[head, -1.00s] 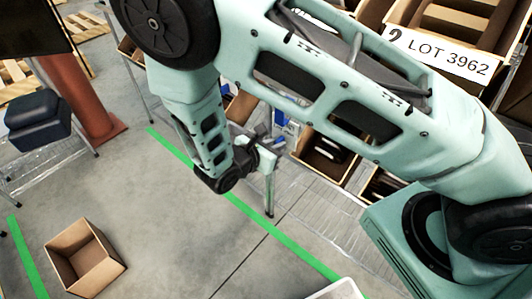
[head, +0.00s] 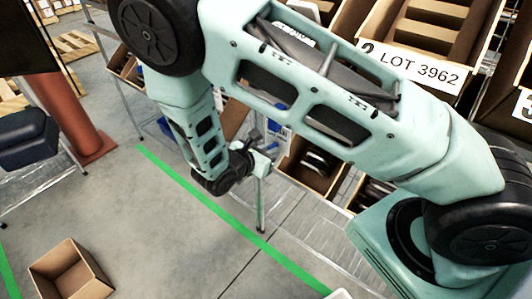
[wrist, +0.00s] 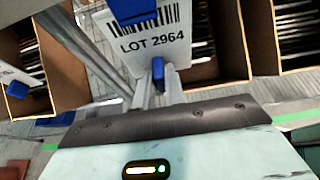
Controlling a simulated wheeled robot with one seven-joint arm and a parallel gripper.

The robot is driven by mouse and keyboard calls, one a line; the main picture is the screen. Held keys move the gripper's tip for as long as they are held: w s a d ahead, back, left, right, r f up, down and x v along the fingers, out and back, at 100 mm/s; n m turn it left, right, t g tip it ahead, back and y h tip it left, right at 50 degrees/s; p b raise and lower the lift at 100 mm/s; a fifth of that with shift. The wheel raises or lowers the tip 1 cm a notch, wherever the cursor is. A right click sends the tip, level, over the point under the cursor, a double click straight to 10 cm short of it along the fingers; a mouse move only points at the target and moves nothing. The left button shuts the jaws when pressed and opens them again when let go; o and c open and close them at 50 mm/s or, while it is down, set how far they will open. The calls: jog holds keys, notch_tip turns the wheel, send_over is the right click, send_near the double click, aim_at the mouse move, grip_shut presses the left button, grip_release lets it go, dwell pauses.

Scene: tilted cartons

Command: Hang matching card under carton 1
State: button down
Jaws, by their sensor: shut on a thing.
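My gripper (head: 262,160) is low beside the rack, at the end of my folded arm. In the wrist view, a white card (wrist: 160,45) with a barcode and "LOT 2964" stands just beyond the jaws, with blue pieces at its top and lower edge. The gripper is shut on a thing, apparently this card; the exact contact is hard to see. I cannot tell which carton is carton 1.
Open cartons with dark contents (head: 312,163) sit on the rack behind my gripper. An empty cardboard box (head: 72,272) stands on the floor at lower left. A green floor line (head: 195,190) crosses open concrete. A reddish column (head: 72,115) stands at left.

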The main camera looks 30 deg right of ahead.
aim_at(277, 141)
jog(key=shift+w+d+b, duration=0.2)
jog(key=shift+w+d, duration=0.2)
jog(key=shift+d, duration=0.55)
jog(key=shift+w+d+b, duration=0.15)
jog(key=shift+w+d, duration=0.2)
jog(key=shift+d, duration=0.55)
jog(key=shift+w+d+b, duration=0.2)
jog(key=shift+w+d, duration=0.2)
jog(key=shift+d, duration=0.55)
jog(key=shift+f+b, duration=0.5)
jog(key=shift+f, duration=0.3)
jog(key=c, duration=1.4)
grip_release()
jog(key=shift+a, duration=0.1)
jog(key=b+v, duration=0.1)
jog(key=v, duration=1.6)
jog(key=shift+s+a+r, duration=0.1)
jog(key=shift+s, duration=0.1)
